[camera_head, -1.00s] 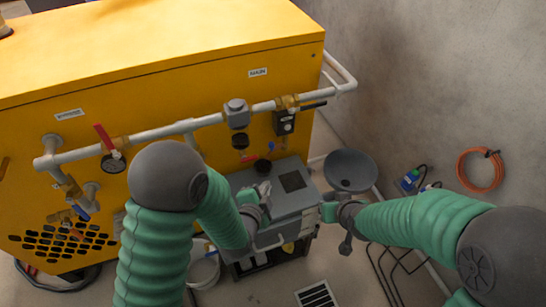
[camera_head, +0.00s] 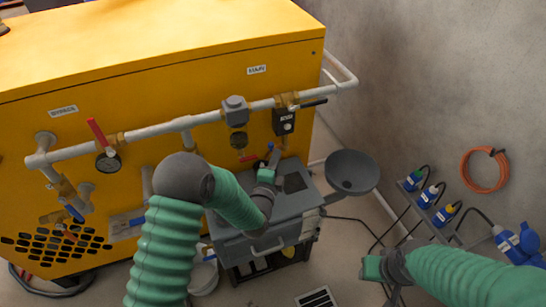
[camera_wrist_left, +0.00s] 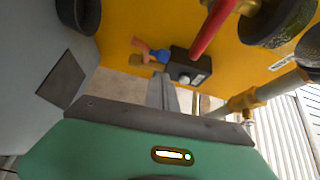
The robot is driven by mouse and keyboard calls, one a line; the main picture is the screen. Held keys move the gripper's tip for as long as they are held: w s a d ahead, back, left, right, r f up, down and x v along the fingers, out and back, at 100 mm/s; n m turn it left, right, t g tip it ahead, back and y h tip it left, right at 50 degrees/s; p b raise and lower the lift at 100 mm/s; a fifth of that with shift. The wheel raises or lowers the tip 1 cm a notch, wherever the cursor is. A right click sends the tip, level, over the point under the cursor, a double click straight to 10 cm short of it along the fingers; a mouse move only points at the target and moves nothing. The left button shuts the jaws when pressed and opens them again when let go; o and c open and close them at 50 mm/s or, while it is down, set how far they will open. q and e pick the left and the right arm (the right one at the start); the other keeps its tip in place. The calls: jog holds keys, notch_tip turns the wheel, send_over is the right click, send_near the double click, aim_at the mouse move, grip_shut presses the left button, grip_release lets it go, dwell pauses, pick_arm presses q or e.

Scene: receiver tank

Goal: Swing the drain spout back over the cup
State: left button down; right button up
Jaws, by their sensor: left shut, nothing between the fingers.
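My left gripper (camera_head: 273,158) is shut and empty above the grey box at the foot of the yellow tank. In the left wrist view its closed fingers (camera_wrist_left: 164,92) point toward a small valve with a blue and orange handle (camera_wrist_left: 152,50) beside a black labelled block (camera_wrist_left: 190,66). They look apart from it. A grey funnel-like cup (camera_head: 352,172) stands right of the grey box. I cannot tell which part is the drain spout. My right gripper (camera_head: 371,268) is low at the right, clear of the funnel; its fingers do not show clearly.
The yellow tank (camera_head: 160,45) carries a white pipe rail (camera_head: 210,121) with a red lever (camera_head: 98,133). The grey box (camera_head: 290,205) fills the lower middle. A white bucket (camera_head: 203,276) is left of it.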

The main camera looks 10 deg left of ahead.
pick_arm(q)
jog(key=shift+w+a, duration=0.65)
jog(key=shift+w, duration=0.05)
jog(key=shift+a, duration=0.1)
jog(key=shift+w+a, duration=0.2)
jog(key=shift+a, duration=0.2)
